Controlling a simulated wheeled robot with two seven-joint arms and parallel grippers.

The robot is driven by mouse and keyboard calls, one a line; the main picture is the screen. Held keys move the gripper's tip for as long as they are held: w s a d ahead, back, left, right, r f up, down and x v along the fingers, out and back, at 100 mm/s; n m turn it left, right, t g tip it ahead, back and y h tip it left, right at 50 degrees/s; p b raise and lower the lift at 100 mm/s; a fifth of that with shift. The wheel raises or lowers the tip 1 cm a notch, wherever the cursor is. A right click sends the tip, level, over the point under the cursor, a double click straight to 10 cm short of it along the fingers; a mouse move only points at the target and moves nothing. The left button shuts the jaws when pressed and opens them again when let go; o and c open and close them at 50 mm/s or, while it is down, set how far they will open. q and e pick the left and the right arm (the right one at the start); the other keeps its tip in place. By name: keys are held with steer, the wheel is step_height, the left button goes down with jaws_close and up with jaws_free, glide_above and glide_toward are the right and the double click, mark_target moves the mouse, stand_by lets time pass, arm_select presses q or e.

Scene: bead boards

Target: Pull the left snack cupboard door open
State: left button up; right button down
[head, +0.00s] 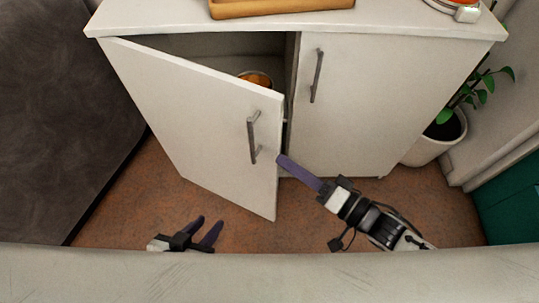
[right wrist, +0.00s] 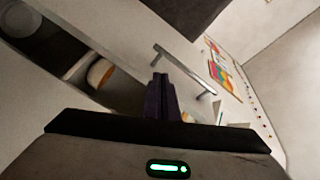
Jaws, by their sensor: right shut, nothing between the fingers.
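The left snack cupboard door (head: 190,115) is a white panel with a grey bar handle (head: 251,137). It stands partly open, swung out from its left side. Through the gap the dark inside and an orange-filled bowl (head: 256,77) show; a round orange and white thing is also in the right wrist view (right wrist: 99,73). My right gripper (head: 283,160) is shut and empty, its tips close to the door's free edge, right of the handle. I cannot tell whether it touches the door. My left gripper (head: 208,233) is open and empty, low in front of the door.
The right cupboard door (head: 345,110) is closed and has its own bar handle (head: 317,76). A wooden tray (head: 280,7) lies on the cupboard top. A potted plant (head: 436,138) stands at the right. A dark grey piece (head: 60,110) stands at the left. Brown floor lies in front.

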mark_target(270, 153)
steer(key=d+m+g+y+b, duration=0.2)
steer(key=d+g+y, duration=0.1)
steer(key=d+g, duration=0.15)
steer(key=shift+t, duration=0.45)
steer(key=x, duration=0.9)
steer(key=shift+a+b, duration=0.35)
steer(key=shift+s, duration=0.1)
